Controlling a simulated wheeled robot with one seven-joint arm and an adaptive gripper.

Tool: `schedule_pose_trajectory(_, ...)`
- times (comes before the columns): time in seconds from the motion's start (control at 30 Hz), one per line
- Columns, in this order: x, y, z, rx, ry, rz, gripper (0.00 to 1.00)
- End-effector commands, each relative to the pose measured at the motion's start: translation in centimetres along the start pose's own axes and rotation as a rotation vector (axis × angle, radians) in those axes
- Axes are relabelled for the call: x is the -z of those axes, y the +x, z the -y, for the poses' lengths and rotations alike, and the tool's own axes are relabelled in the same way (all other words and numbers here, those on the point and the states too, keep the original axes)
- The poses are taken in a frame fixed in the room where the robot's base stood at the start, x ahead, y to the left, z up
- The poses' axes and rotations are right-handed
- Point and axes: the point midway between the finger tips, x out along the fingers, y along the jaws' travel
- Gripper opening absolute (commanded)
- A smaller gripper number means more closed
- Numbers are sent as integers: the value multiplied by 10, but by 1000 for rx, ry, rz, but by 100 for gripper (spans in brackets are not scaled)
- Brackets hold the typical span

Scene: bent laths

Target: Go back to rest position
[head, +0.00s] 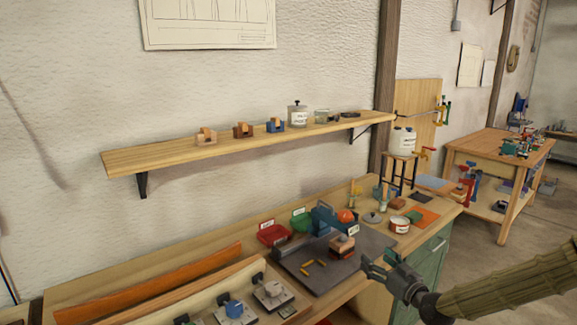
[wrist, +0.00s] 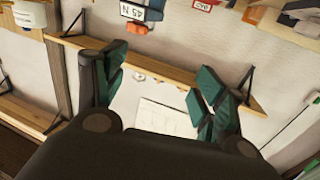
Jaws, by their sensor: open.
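My gripper (head: 376,264) is in the lower right of the head view, at the end of my arm, which reaches in from the right edge. In that view it appears in front of the right end of the dark grey mat (head: 325,284) on the workbench; its height above the bench is hard to judge. In the wrist view its teal fingers (wrist: 160,88) stand apart. Only wall, shelf and a pale paper sheet (wrist: 165,117) show between and behind them, so it is empty.
A wall shelf (head: 165,158) with small blocks hangs above. A stool and second table (head: 500,145) stand behind right.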

Motion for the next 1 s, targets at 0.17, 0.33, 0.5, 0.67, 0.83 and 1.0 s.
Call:
schedule_pose_trajectory(0.17,-28,1,26,23,33,66,70)
schedule_pose_trajectory(0.33,-61,-8,48,35,76,145,70)
schedule_pose_trajectory(0.5,-104,-23,77,45,130,256,70)
schedule_pose_trajectory(0.67,-167,-56,118,49,201,427,70)
schedule_pose_trajectory(0.83,-236,-111,161,29,277,641,70)
schedule_pose_trajectory(1.0,-293,-178,196,-14,331,854,70)
